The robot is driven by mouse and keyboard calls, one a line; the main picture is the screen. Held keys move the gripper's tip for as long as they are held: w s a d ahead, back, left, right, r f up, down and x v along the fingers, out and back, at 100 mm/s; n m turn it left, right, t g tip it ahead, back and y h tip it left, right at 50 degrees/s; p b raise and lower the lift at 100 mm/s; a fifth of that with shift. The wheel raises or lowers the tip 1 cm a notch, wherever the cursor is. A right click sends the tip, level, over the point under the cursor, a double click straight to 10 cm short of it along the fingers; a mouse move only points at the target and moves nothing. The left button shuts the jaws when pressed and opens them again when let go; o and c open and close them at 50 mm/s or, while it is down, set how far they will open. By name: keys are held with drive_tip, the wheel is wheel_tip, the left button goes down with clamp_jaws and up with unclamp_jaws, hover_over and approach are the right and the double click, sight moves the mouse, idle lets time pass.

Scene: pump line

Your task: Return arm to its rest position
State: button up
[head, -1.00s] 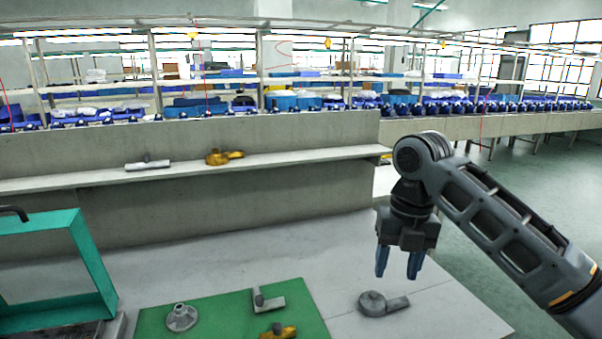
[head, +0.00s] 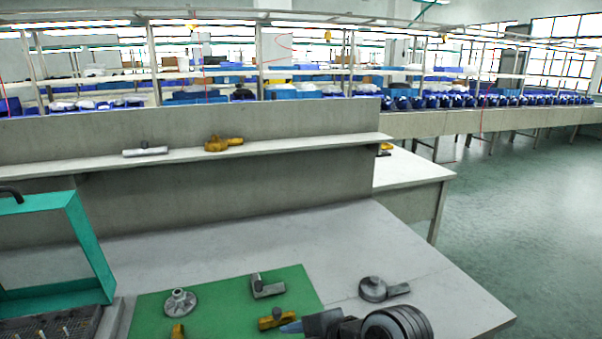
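The other finger is hidden or cut off, so open or shut cannot be told. My dark wrist (head: 392,326) is partly cut off by the frame.
The green mat (head: 215,307) holds a grey flanged part (head: 180,303), a grey angled part (head: 266,287) and yellow parts. A grey round part (head: 373,289) lies on the bench at right. A teal-framed box (head: 88,245) stands left; a shelf (head: 300,149) runs behind.

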drive_tip(key=s+d+f+m+t+h+b, duration=0.25)
drive_tip(key=s+d+f+m, duration=0.2)
drive_tip(key=s+m, duration=0.45)
drive_tip(key=s+d+f+m+t+h+b, duration=0.1)
drive_tip(key=s+d+f+m+t, duration=0.3)
drive_tip(key=s+m, duration=0.55)
drive_tip(key=s+d+r+m+t+h+b, duration=0.1)
drive_tip(key=s+d+r, duration=0.1)
drive_tip(key=s+d, duration=0.2)
drive_tip(key=s+d+r+m+h+b, duration=0.1)
drive_tip(key=s+d, duration=0.4)
drive_tip(key=s, duration=0.5)
drive_tip(key=s+d+r+m+t+h, duration=0.1)
drive_tip(key=s+d+r+m+h, duration=0.1)
drive_tip(key=s, duration=0.6)
wheel_tip(320, 180, up, 3)
drive_tip(key=shift+d+f+m+t+b, duration=0.2)
drive_tip(key=shift+d+m+t+b, duration=0.2)
drive_tip(key=shift+d, duration=0.75)
